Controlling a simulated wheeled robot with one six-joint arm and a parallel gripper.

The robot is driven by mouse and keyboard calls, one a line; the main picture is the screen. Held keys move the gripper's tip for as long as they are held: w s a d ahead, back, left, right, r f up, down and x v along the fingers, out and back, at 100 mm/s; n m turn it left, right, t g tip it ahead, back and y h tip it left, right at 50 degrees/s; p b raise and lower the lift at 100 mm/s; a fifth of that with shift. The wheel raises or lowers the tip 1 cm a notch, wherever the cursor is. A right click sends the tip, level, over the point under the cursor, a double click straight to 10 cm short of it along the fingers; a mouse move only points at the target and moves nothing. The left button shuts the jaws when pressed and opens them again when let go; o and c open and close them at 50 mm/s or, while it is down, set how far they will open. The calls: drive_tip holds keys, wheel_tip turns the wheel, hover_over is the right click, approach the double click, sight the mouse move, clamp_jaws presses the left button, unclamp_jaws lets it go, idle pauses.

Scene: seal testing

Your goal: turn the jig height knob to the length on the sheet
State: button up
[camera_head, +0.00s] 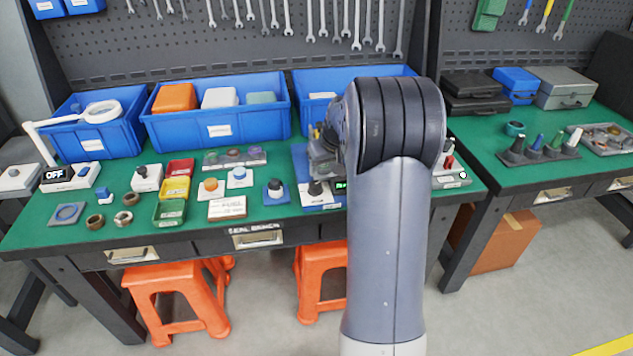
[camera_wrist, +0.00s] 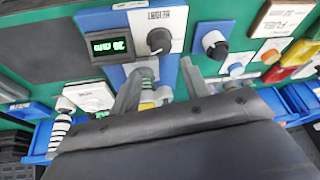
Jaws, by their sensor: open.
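The jig height knob (camera_wrist: 158,40) is black with a light pointer mark, on a white plate beside a small display (camera_wrist: 110,46) with lit digits and "mm". The picture is turned, so I cannot read the number surely. In the head view the knob (camera_head: 314,187) sits on the jig's blue and white base. My gripper (camera_wrist: 162,70) is open, with its two fingers apart; the knob lies beyond the tips, not between them. In the head view my gripper (camera_head: 325,150) is partly hidden by my arm. A printed card (camera_head: 227,207) lies left of the jig; its print is too small to read.
A blue base with a black knob (camera_head: 275,190) stands just left of the jig. Coloured bins (camera_head: 175,188) and button boxes (camera_head: 211,188) are farther left. Large blue crates (camera_head: 217,125) line the back. Orange stools (camera_head: 175,290) stand below the bench.

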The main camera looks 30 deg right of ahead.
sight(316, 185)
drive_tip(key=x, duration=0.9)
drive_tip(key=shift+f+p, duration=0.2)
drive_tip(key=shift+p, duration=0.15)
drive_tip(key=shift+c, duration=0.5)
drive_tip(key=shift+a, duration=0.1)
drive_tip(key=c, duration=0.6)
